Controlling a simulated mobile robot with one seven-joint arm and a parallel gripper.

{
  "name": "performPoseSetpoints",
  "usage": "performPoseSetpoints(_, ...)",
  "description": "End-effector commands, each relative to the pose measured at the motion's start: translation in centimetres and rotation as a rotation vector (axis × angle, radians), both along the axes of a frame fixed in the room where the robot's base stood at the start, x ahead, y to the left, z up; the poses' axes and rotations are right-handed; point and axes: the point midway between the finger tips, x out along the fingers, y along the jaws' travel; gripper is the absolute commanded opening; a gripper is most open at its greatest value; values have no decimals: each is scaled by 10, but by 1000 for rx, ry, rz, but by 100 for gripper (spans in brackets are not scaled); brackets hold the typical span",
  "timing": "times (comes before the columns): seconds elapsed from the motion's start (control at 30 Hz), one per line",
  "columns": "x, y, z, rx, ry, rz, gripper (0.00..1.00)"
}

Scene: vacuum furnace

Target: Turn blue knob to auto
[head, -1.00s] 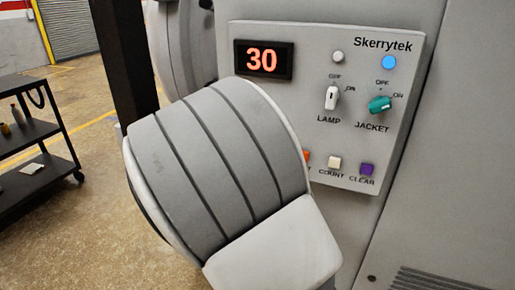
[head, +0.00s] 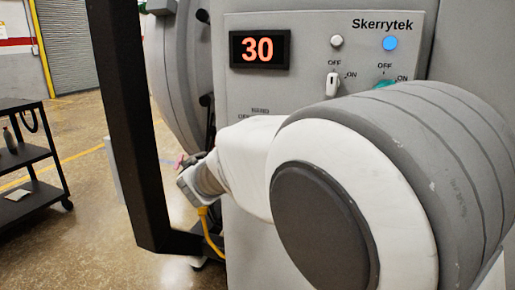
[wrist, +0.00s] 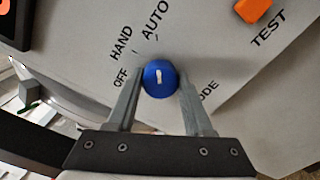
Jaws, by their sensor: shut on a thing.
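The blue knob (wrist: 160,79) shows in the wrist view, on the grey panel between the fingers of my gripper (wrist: 158,92). My gripper is shut on the knob, one finger at each side. A short white mark on the knob's face runs nearly straight up in the picture. The labels OFF (wrist: 121,77), HAND (wrist: 122,43) and AUTO (wrist: 155,20) fan around its upper left, with AUTO nearly straight above. The mark points roughly up, toward the AUTO side. In the head view my arm hides the knob.
The panel (head: 300,90) has a display (head: 259,49) reading 30, a white LAMP knob (head: 333,84) and a teal knob (head: 386,84) partly behind my arm. An orange button (wrist: 252,9) is near TEST. A black post (head: 118,110) stands left of the panel, a dark cart (head: 30,155) farther left.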

Motion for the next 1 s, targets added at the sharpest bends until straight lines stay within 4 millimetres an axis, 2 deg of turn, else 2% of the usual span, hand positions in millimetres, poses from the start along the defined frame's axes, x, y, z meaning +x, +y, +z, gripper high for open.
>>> performPoseSetpoints(0.5, 0, 2, -1, 20, -4, 3, 0)
performPoseSetpoints(0.53, 0, 2, -1, 19, -5, 4, 55)
performPoseSetpoints(0.6, 0, 1, -1, 19, -5, 4, 68)
performPoseSetpoints(0.7, 0, 1, 0, 18, -5, 3, 82)
performPoseSetpoints(1.0, -2, 1, 0, 17, -5, 2, 82)
